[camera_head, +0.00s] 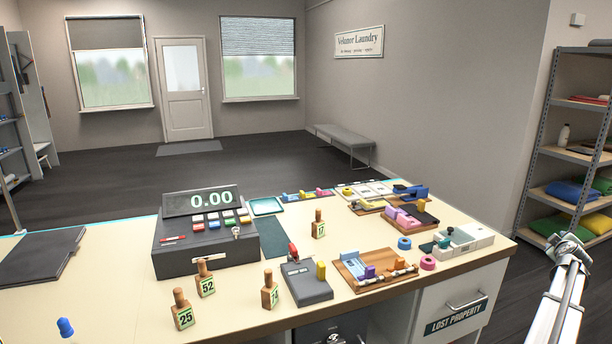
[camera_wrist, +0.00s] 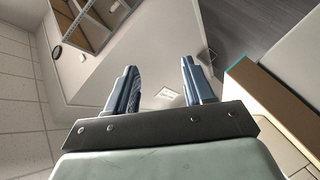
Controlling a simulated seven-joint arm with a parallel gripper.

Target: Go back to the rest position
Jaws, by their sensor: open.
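In the wrist view my gripper (camera_wrist: 158,68) has its two blue-grey fingers apart, with nothing between them. It is clear of the counter, and beyond the fingers are a plain wall and a shelf unit. The head view shows a pale link of my arm at the lower right, beside the counter's right end. The gripper itself does not show there.
The counter (camera_head: 110,296) carries a cash register (camera_head: 205,252), numbered wooden tags such as 52 (camera_head: 205,284), a dark device (camera_head: 306,284) and small boards with coloured parts. A metal shelf unit (camera_head: 540,130) stands right. A bench (camera_head: 345,138) is behind.

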